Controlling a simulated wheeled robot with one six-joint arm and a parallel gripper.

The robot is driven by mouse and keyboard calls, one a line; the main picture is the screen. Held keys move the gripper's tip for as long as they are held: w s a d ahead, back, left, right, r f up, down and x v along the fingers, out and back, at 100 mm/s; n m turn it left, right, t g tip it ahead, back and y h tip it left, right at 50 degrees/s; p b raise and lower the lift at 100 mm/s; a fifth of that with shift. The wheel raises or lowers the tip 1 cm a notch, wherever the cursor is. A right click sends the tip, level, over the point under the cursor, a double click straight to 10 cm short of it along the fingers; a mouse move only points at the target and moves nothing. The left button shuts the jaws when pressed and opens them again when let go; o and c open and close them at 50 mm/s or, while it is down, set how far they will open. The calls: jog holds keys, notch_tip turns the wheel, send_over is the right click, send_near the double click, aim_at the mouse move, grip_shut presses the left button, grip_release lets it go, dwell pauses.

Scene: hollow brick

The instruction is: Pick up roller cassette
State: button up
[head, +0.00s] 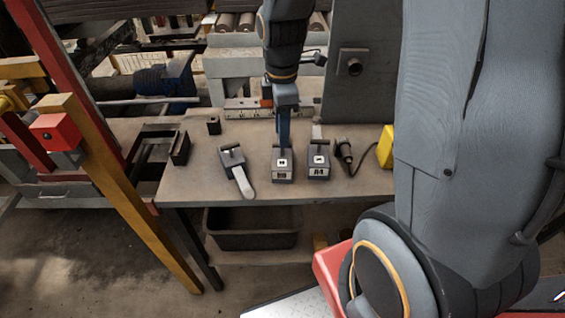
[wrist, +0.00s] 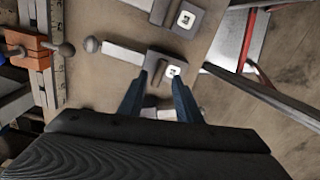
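Three grey blocks with a white label and a flat tongue lie on the bench. The left one (head: 233,158) is turned, its pale tongue pointing to the front; the middle one (head: 282,170) and the right one (head: 319,165) stand nearly straight. I cannot tell which the task calls the roller cassette. My gripper (head: 284,143) is over the middle block. In the wrist view my gripper (wrist: 161,79) has its two blue fingers apart, around the middle block's body (wrist: 166,65); contact is unclear. Another object is mostly hidden behind the gripper.
The bench (head: 215,193) also holds a small dark block (head: 214,125), a black tool with a cable (head: 344,152) and a yellow block (head: 385,147). A dark bin (head: 250,238) is below.

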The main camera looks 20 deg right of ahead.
jog(key=shift+w+d+f+p, duration=0.1)
jog(key=shift+f+p, duration=0.3)
jog(key=shift+f, duration=1.65)
jog(key=shift+c, duration=0.4)
grip_shut()
